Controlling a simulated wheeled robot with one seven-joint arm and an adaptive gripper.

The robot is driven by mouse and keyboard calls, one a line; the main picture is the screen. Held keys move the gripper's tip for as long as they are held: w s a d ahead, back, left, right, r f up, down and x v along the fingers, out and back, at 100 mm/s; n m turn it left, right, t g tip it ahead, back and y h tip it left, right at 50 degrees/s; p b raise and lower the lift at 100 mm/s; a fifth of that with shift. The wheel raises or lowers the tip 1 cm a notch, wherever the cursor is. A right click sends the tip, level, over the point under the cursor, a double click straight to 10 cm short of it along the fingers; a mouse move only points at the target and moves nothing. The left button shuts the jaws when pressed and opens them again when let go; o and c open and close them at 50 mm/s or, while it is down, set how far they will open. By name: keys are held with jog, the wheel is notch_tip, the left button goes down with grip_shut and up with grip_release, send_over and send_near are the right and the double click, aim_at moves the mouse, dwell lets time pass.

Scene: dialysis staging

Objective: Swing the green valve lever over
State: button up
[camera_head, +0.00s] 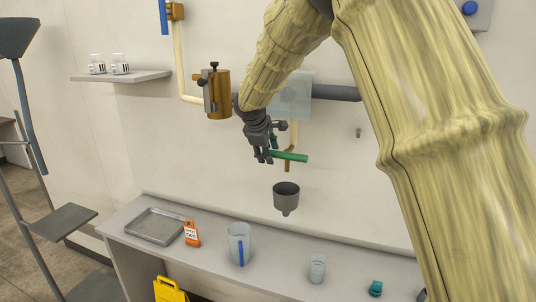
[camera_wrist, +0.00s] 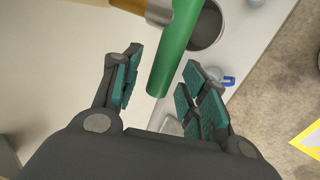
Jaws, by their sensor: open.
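My gripper (camera_head: 263,155) is at the left part of the lever. In the wrist view the green lever (camera_wrist: 174,50) comes down from the top, and its end lies between the two teal-padded fingers of my gripper (camera_wrist: 160,92). The fingers are apart, with a gap on both sides of the lever.
A grey funnel cup (camera_head: 286,198) hangs below the lever. The bench (camera_head: 205,262) holds a tray (camera_head: 155,227), an orange tagged bottle (camera_head: 192,235), a jug (camera_head: 239,243), a glass (camera_head: 317,268) and a teal item (camera_head: 376,288). A brass canister (camera_head: 217,95) is on the wall to the left.

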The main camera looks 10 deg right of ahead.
jog(key=v, duration=1)
jog(key=shift+s+r, duration=0.15)
jog(key=shift+r, duration=0.05)
jog(key=shift+f, duration=0.1)
